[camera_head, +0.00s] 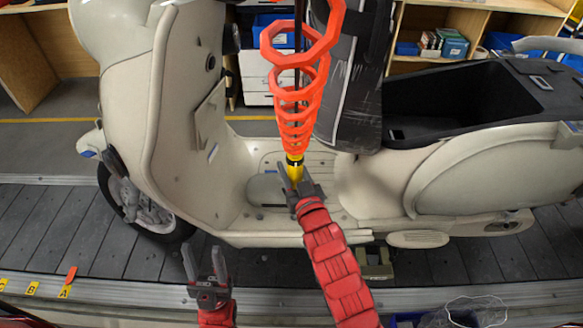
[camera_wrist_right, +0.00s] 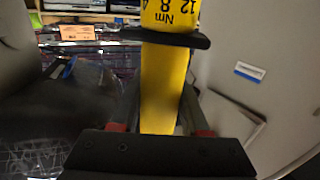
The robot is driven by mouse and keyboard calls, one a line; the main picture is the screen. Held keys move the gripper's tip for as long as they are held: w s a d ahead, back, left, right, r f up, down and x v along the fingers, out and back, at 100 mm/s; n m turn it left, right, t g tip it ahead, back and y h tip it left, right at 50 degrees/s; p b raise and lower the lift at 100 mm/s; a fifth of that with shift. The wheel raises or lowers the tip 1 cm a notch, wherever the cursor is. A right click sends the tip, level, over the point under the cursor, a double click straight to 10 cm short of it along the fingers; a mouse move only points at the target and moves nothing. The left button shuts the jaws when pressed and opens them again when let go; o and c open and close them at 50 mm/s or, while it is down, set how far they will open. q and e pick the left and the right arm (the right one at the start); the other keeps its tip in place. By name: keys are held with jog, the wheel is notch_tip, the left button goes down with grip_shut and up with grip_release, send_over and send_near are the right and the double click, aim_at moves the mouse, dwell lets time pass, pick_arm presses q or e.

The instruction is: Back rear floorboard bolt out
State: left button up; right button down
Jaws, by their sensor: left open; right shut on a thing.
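A cream scooter (camera_head: 190,120) stands side-on on the slat conveyor, with its floorboard (camera_head: 322,165) in the middle of the head view. A yellow torque driver (camera_head: 294,172) hangs below an orange coiled cord (camera_head: 297,100) over the floorboard. My right gripper (camera_head: 291,180) is shut around the driver's yellow body. In the right wrist view the driver (camera_wrist_right: 165,85) stands between the fingers and shows Nm markings. The rear floorboard bolt cannot be made out, and the driver's tip is hidden. My left gripper (camera_head: 205,262) is open and empty in front of the scooter, low in the picture.
The conveyor slats (camera_head: 60,235) run under the scooter. Yellow lettered tags (camera_head: 32,289) sit along the near edge. The open black underseat compartment (camera_head: 440,100) is at the right. Shelves with blue bins (camera_head: 453,47) stand behind.

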jog(key=shift+r, duration=0.7)
jog(key=shift+r+p, duration=1.15)
jog(key=shift+r, duration=1.5)
jog(key=shift+d+f, duration=0.1)
